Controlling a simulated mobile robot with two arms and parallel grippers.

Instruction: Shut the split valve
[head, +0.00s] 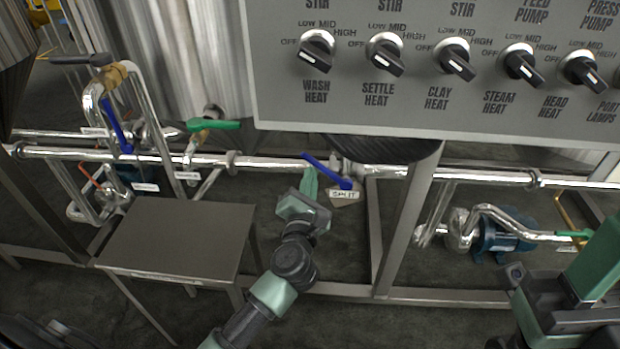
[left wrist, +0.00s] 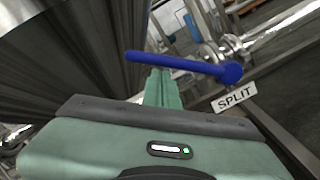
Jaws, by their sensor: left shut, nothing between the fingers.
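The split valve has a blue lever (head: 326,171) on the shiny horizontal pipe, with a white SPLIT tag (head: 344,194) below its right end. The lever slants across the pipe, its free end up and to the left. It also shows in the left wrist view as a blue bar (left wrist: 180,63) with its round hub at the right, beside the SPLIT tag (left wrist: 234,97). My left gripper (head: 309,182) is shut and empty, its fingertips just below the lever's free half. In the left wrist view the fingers (left wrist: 161,88) point at the lever; I cannot tell whether they touch it.
A grey control panel (head: 440,105) with several knobs overhangs the pipe. A small metal table (head: 180,238) stands at lower left. Another blue lever (head: 117,125) and a green lever (head: 213,125) sit on the left pipes. A frame post (head: 408,225) stands right of the valve.

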